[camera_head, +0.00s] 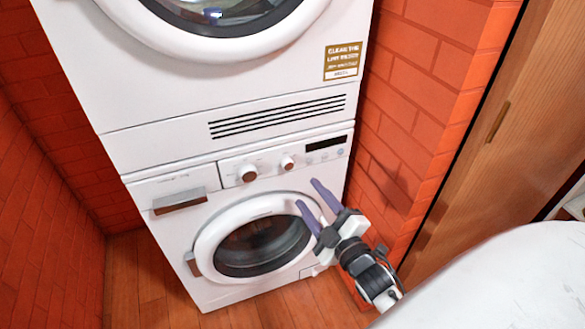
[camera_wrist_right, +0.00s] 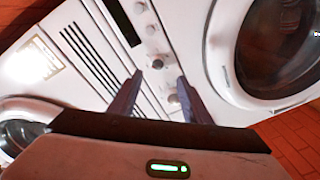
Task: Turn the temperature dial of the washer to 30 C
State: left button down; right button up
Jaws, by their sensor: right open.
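The white washer (camera_head: 230,205) is the lower machine of a stack, with a round door and a control panel. My right gripper (camera_head: 308,193) is open and empty, in front of the washer, right of and below the dials. My left gripper is out of view.
A second white machine (camera_head: 95,60) stands on top, above a slotted vent panel (camera_head: 278,117). A dark display (camera_head: 326,143) is right of the dials and a drawer handle (camera_head: 179,201) is left. A brick wall (camera_head: 408,100) and wooden door (camera_head: 510,150) bound the right.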

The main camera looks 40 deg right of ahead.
aim_at(290, 167)
jog(key=w, duration=0.3)
jog(key=w+d, duration=0.1)
jog(key=w, duration=0.6)
jog(key=shift+w+d+r, duration=0.1)
jog(key=shift+d+r, duration=0.1)
jog(key=shift+d, duration=0.15)
jog(key=c, duration=1)
